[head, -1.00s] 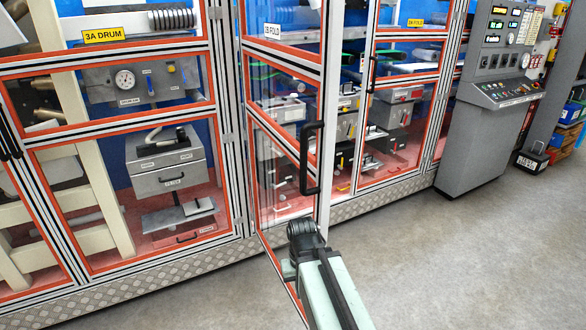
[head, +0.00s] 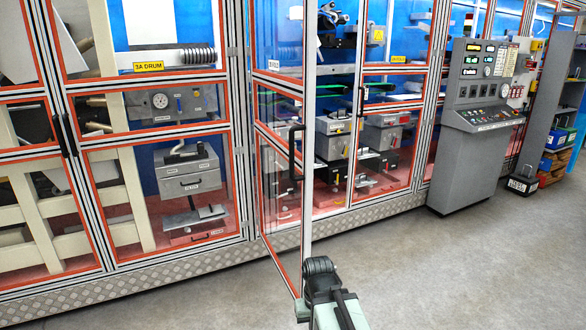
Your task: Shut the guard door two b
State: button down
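A clear guard door (head: 276,131) with an orange-red inner edge and metal frame stands open, swung out toward me from its hinge side on the left. Its small label (head: 273,64) is too small to read surely. A black bar handle (head: 296,152) sits near its free edge. The end of my arm with my gripper (head: 320,268) is low in the middle of the head view, close to the door's lower free corner in the picture. I cannot tell whether they touch. The fingers are not visible, so open or shut cannot be told.
A shut panel labelled 3A DRUM (head: 149,66) is left of the door. Another guard door (head: 393,110) to the right appears shut. A grey control console (head: 470,150) stands further right, with blue bins (head: 555,140) beyond. The grey floor (head: 430,265) in front is clear.

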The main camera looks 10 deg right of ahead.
aim_at(303, 90)
jog(key=u, duration=0.25)
jog(key=i, duration=1.05)
jog(key=u, duration=0.7)
jog(key=i, duration=0.85)
jog(key=u, duration=0.55)
jog(key=k, duration=0.85)
jog(key=u, duration=0.2)
jog(key=i, duration=0.85)
jog(key=z, duration=0.05)
